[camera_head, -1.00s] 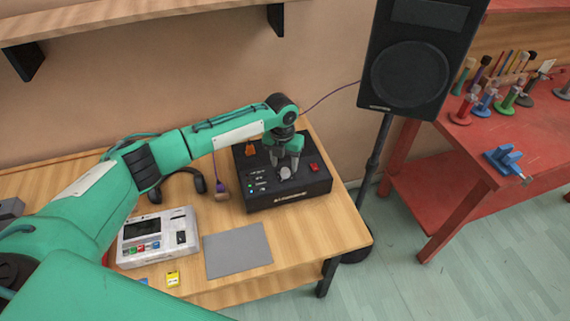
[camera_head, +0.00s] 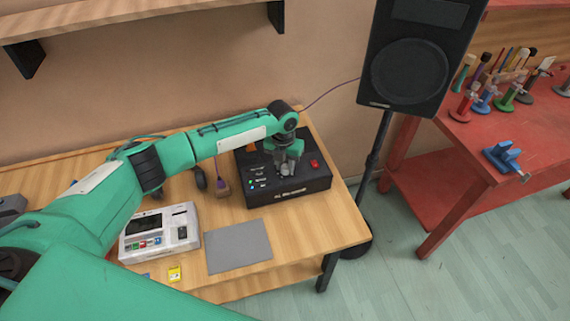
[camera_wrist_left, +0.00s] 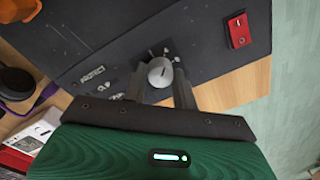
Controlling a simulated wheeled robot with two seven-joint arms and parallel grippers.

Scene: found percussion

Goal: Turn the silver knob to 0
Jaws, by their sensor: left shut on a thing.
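The silver knob (camera_wrist_left: 160,72) sits on the top face of a black amplifier box (camera_head: 300,187) on the wooden table. In the left wrist view the knob is round with a dark pointer line, and white lettering lies beside it. My left gripper (camera_head: 285,170) reaches down over the box, and its fingers (camera_wrist_left: 157,82) are shut on the knob, one on each side. In the head view the fingers hide most of the knob. The scale around the knob is too small to read. My right gripper is not in view.
A red switch (camera_head: 315,163) is right of the knob, and an orange piece (camera_wrist_left: 15,10) is at the box's far corner. A grey-white device (camera_head: 160,232), a grey mat (camera_head: 238,246) and headphones lie on the table. A speaker (camera_head: 408,62) stands behind.

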